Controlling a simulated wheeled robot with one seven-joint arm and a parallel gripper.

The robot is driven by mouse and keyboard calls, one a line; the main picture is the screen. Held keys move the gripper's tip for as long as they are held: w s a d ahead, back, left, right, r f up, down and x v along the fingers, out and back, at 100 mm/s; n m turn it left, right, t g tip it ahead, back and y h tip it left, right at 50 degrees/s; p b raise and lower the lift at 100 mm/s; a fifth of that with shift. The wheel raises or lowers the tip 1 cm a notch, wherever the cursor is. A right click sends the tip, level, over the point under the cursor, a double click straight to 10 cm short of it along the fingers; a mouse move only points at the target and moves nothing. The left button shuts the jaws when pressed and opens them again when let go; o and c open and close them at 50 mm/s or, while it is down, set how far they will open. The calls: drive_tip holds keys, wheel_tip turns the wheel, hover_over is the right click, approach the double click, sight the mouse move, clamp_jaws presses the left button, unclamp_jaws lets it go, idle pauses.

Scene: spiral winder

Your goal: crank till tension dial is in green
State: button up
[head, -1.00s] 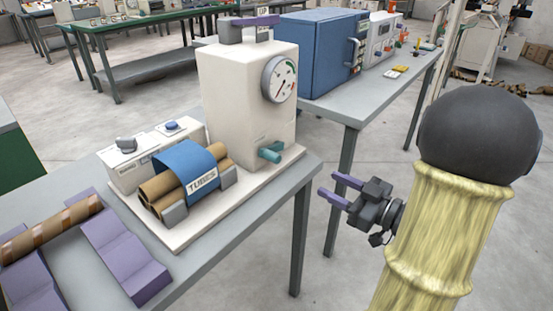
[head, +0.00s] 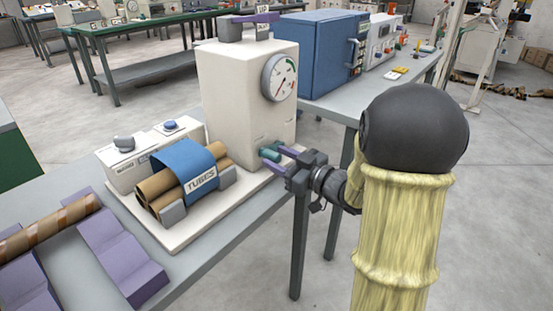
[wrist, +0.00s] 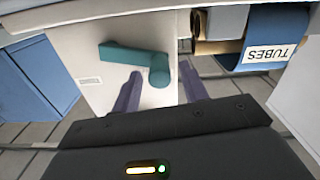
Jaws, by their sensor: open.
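The teal crank (head: 269,156) sticks out low on the front of the cream winder housing (head: 245,105). In the wrist view its arm and round knob (wrist: 158,76) show whole. My gripper (head: 272,157) is at the crank. In the wrist view its open purple fingers (wrist: 160,85) stand on either side of the knob, not closed on it. The tension dial (head: 279,78) is on the upper front of the housing. Its red needle points to the lower left, away from the green arc at the upper right.
A bundle of brown tubes (head: 172,190) under a blue strap marked TUBES lies beside the housing. A control box (head: 140,160) with knobs stands behind it. Purple cradles (head: 122,255) hold a striped tube (head: 50,226). A blue cabinet (head: 318,55) stands behind. Floor to the right is clear.

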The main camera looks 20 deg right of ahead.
drive_tip(key=shift+w+a, duration=0.4)
drive_tip(key=shift+w, duration=0.15)
clamp_jaws()
drive_tip(key=shift+r, duration=0.2)
